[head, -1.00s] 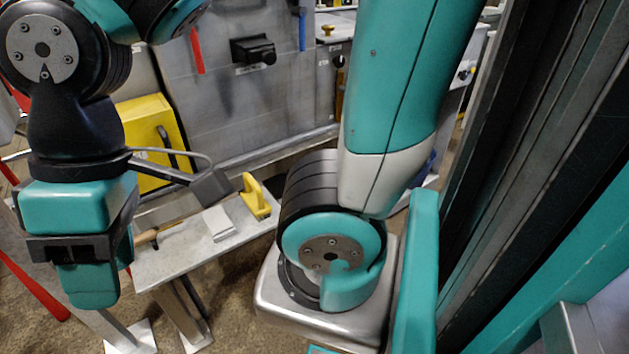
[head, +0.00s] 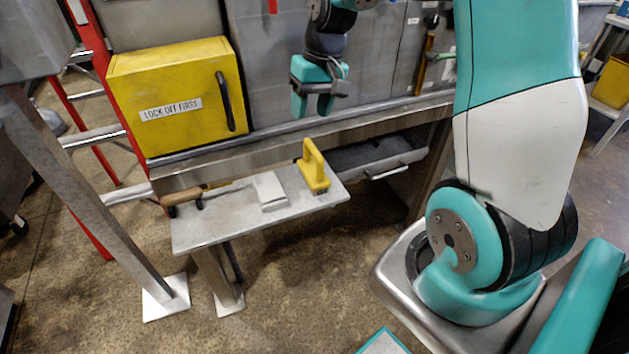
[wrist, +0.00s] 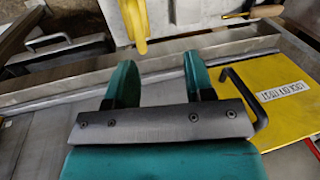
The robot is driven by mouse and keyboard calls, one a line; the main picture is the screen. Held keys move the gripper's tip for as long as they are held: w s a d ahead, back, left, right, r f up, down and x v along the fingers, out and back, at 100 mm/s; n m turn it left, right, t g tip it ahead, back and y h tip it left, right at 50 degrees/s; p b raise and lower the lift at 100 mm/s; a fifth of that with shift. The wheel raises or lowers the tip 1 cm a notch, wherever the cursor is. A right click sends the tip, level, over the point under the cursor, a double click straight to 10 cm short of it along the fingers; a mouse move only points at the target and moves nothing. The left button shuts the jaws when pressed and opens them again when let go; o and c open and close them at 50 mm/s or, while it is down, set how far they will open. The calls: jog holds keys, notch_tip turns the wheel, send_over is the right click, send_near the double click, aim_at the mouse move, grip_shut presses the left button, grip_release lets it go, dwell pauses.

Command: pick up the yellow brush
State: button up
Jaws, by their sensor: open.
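The yellow brush (head: 314,168) stands on the right part of a small pale shelf, with its arched handle up and a dark base. In the wrist view its yellow handle (wrist: 137,22) shows at the top, beyond my fingertips and a little left of the gap between them. My gripper (head: 312,108) is open and empty, fingers down, above and behind the brush in the head view, in front of the grey panel. Both teal fingers of my gripper (wrist: 160,62) show apart in the wrist view. Nothing touches the brush.
A pale block (head: 269,190) lies left of the brush, and a wooden-handled tool (head: 190,195) at the shelf's (head: 235,224) left end. A yellow lock-off box (head: 175,95) stands behind on the left. A metal ledge (head: 250,158) and a grey drawer (head: 380,158) run behind the shelf.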

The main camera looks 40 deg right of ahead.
aim_at(314, 146)
jog(key=shift+m, duration=0.5)
jog(key=f, duration=0.4)
jog(key=w+f, duration=0.1)
jog(key=f, duration=0.4)
jog(key=d+f, duration=0.1)
jog(key=f, duration=0.4)
jog(key=shift+w+f+b, duration=0.2)
jog(key=shift+w+b, duration=0.1)
jog(key=shift+b, duration=0.05)
grip_shut()
